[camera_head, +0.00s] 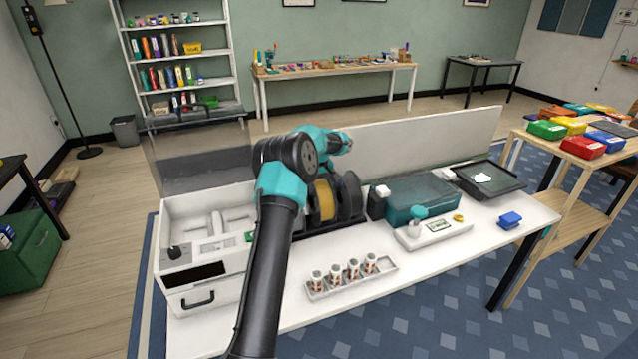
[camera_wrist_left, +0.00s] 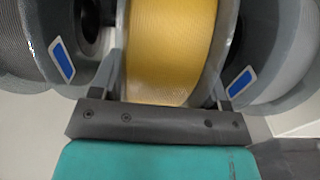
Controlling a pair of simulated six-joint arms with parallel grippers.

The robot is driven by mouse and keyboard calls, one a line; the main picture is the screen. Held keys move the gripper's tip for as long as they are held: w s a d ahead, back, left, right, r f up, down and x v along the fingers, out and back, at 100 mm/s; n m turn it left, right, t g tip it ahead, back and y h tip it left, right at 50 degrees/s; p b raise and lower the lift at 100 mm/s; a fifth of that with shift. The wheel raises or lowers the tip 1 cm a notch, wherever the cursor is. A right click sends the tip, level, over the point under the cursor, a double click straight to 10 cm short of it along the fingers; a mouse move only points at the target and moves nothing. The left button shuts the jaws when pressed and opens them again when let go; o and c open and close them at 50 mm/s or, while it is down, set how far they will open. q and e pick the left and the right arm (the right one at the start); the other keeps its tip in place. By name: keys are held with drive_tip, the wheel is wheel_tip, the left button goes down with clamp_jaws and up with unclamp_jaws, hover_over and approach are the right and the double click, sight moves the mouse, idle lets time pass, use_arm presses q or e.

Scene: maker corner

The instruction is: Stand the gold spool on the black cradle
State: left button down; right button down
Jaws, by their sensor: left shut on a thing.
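The gold spool (camera_head: 323,201) stands upright at the black cradle (camera_head: 338,231) on the white table, beside a dark spool (camera_head: 350,196). I cannot tell whether its rim touches the cradle. In the left wrist view the gold spool (camera_wrist_left: 172,40) fills the space between the fingers of my left gripper (camera_wrist_left: 172,72), which is shut on it. Grey spools flank it on the left (camera_wrist_left: 25,45) and right (camera_wrist_left: 285,60), with blue patches beside them. My left arm hides part of the cradle and the gripper in the head view. My right gripper is not in view.
A white tray (camera_head: 352,284) with several small rolls lies in front. A teal case (camera_head: 420,195) stands to the right, with a blue block (camera_head: 510,220) farther right. A white machine (camera_head: 205,240) stands at left. A low white panel (camera_head: 420,148) stands behind.

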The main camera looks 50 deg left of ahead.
use_arm(q)
drive_tip(key=shift+f, duration=0.3)
idle(0.9)
drive_tip(key=shift+c, duration=2)
unclamp_jaws()
drive_tip(key=o, duration=0.4)
drive_tip(key=shift+f, duration=0.1)
wheel_tip(320, 180, up, 18)
drive_tip(key=shift+f, duration=0.25)
